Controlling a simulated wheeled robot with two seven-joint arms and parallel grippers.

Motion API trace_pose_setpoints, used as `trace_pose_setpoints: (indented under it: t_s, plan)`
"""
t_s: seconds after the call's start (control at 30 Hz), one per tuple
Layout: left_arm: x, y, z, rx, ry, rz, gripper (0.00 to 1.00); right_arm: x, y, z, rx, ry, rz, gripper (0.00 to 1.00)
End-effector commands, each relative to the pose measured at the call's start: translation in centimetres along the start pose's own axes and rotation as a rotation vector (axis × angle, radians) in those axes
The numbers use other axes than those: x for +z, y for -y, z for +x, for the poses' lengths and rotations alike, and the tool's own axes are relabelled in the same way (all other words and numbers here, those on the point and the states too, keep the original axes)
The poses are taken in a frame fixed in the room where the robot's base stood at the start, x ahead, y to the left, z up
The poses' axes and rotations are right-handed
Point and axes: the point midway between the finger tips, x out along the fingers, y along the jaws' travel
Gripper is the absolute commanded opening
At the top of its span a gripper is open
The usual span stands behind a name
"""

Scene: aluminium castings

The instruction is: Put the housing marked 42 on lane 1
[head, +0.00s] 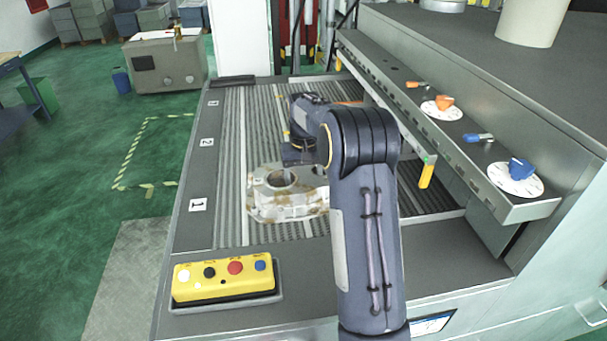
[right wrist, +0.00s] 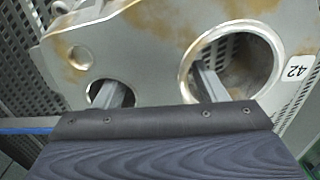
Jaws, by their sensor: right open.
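The housing (head: 282,208) is a pale grey casting with brown stains and a round bore. It lies on the slatted bed (head: 232,165), level with the plate marked 1 (head: 198,205). In the right wrist view the housing (right wrist: 135,48) fills the upper part, with a label reading 42 (right wrist: 297,68) at its right. My right gripper (right wrist: 158,82) is open; one finger shows against the small hole and the other against the large bore. Whether the fingertips touch the metal, I cannot tell. In the head view my forearm hides part of the housing's right side. My left gripper is not in view.
Plates marked 2 (head: 206,142) and 3 (head: 213,103) run along the bed's left edge. A yellow button box (head: 222,280) sits at the front. A grey ledge with dials (head: 515,179) bounds the right. The bed left of my arm, behind the housing, looks clear.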

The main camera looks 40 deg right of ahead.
Motion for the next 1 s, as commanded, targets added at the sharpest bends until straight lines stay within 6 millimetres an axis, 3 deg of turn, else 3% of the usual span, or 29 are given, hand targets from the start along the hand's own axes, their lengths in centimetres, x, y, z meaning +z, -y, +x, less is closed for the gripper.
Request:
trace_pose_setpoints:
  t_s: [0.17,0.6,0.8,1.0]
  plan:
    - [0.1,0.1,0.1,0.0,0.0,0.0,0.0,-0.1,0.0,-1.4,-0.001,-0.004,-0.001,0.65]
    - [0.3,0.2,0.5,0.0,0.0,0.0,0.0,-0.1,0.0,-10.3,0.0,-0.004,0.0,0.65]
    - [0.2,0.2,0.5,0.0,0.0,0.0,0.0,0.0,0.0,-12.1,0.0,-0.001,0.0,0.65]
    - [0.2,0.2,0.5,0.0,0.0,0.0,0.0,0.4,-0.1,-12.5,-0.011,-0.003,-0.002,0.65]
